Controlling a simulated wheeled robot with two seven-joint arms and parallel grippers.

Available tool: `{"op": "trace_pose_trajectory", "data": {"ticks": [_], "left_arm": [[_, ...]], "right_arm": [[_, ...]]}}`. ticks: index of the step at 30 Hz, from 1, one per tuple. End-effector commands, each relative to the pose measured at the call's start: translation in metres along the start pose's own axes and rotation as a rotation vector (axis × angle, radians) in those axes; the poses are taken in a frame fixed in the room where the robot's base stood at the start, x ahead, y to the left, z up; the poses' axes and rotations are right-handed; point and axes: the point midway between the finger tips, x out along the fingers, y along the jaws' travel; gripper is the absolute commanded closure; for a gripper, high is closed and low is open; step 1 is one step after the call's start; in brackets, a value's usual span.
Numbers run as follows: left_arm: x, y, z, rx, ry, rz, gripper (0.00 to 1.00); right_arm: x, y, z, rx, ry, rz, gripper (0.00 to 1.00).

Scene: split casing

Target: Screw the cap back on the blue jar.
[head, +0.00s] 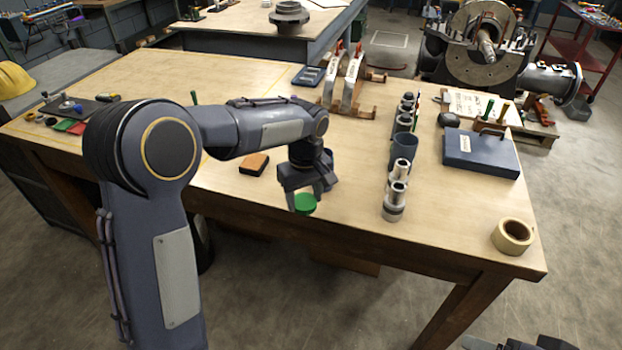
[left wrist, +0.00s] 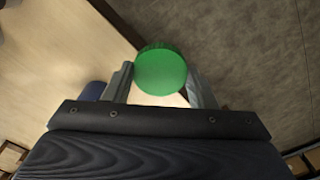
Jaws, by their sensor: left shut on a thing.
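My left gripper (head: 304,204) is shut on a green round cap (head: 305,203) near the table's front edge. In the left wrist view the cap (left wrist: 161,70) sits between the two fingertips of the left gripper (left wrist: 163,78), with its flat face towards the camera. A blue rounded thing, probably the blue jar (left wrist: 95,91), shows partly behind the left finger there. In the head view my left wrist largely hides that spot, so its mouth cannot be seen. Part of my right gripper (head: 482,343) shows at the bottom edge, cut off.
A row of metal cylinders (head: 395,195) and a blue-grey cup (head: 404,150) stand right of my left gripper. An orange-brown block (head: 254,164) lies to its left. A blue box (head: 481,154) and a tape roll (head: 513,237) are further right.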

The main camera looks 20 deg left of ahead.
Motion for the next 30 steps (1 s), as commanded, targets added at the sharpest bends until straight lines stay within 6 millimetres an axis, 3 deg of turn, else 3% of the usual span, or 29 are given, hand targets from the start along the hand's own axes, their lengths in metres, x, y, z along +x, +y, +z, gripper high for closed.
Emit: {"op": "trace_pose_trajectory", "data": {"ticks": [3,15,19,27,30], "left_arm": [[0.038,-0.011,0.001,0.136,-0.001,-0.007,0.69],[0.145,-0.055,0.021,0.649,-0.015,0.011,0.69],[0.159,-0.062,0.026,0.742,-0.014,0.021,0.69],[0.160,-0.062,0.027,0.757,-0.014,0.023,0.69],[0.160,-0.062,0.027,0.756,-0.014,0.023,0.69]], "right_arm": [[0.007,0.003,0.003,0.000,0.000,0.000,0.27],[0.023,0.011,0.011,0.000,0.000,0.000,0.27],[0.024,0.011,0.012,0.000,0.000,0.000,0.27],[0.024,0.011,0.012,0.000,0.000,0.000,0.27],[0.024,0.011,0.012,0.000,0.000,0.000,0.40]]}}
